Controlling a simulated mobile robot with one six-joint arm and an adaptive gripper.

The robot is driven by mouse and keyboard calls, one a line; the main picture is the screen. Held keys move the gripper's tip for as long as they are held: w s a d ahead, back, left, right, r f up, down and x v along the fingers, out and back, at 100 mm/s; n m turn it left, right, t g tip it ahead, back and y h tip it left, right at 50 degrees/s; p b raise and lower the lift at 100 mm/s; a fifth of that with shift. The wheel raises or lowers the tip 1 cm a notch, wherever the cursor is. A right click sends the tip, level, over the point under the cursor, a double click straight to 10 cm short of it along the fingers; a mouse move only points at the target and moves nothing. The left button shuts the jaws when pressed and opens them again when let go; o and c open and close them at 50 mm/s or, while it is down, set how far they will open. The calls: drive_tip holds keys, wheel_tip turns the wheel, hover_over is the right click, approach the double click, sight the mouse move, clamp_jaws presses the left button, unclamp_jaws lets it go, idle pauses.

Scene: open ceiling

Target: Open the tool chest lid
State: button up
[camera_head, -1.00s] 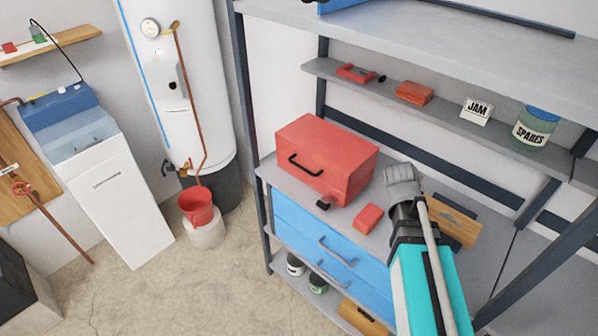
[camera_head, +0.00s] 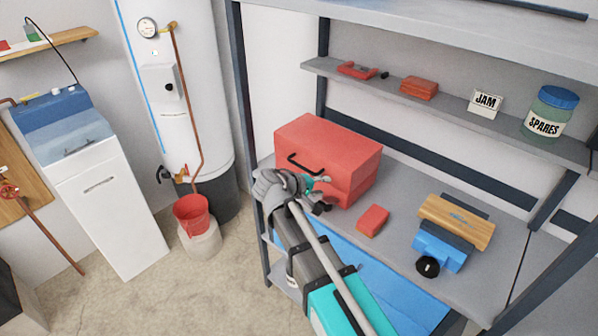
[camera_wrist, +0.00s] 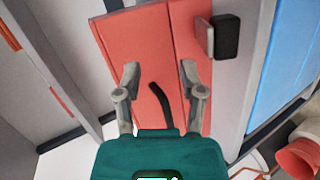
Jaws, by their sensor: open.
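The red tool chest (camera_head: 345,155) stands on the workbench shelf with its lid down. A black handle (camera_head: 304,163) is on its front; in the wrist view the handle (camera_wrist: 162,104) shows between my fingers. A seam runs across the red chest (camera_wrist: 142,45) there. My gripper (camera_head: 325,180) is in front of the chest's front face, below the handle in the head view. In the wrist view my gripper (camera_wrist: 160,70) has its two fingers spread with nothing between them touching. I cannot tell whether a finger touches the chest.
A small red block (camera_head: 373,220) lies right of the chest. A blue tool with a wooden top (camera_head: 445,240) lies farther right. A shelf (camera_head: 440,107) with a jam sign and spares jar runs above. A rack post (camera_head: 243,100) stands left. Floor in front is open.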

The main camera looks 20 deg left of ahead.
sight(298, 166)
drive_tip(key=s+a+r+n+t+b, duration=0.1)
drive_tip(key=s+a+t, duration=0.1)
drive_tip(key=a, duration=0.5)
drive_tip(key=s+a+n+t+y+b, duration=0.1)
drive_tip(key=s+a+n+t, duration=0.1)
drive_tip(key=a, duration=0.5)
drive_tip(key=shift+s+a+r+b, duration=0.15)
drive_tip(key=shift+s+r+b, duration=0.2)
drive_tip(key=shift+w, duration=0.1)
drive_tip(key=shift+b+x, duration=1.45)
drive_tip(key=shift+x, duration=5.35)
drive_tip(key=shift+w+a+r, duration=0.1)
drive_tip(key=shift+r, duration=0.1)
clamp_jaws()
drive_tip(key=shift+w+a, duration=0.1)
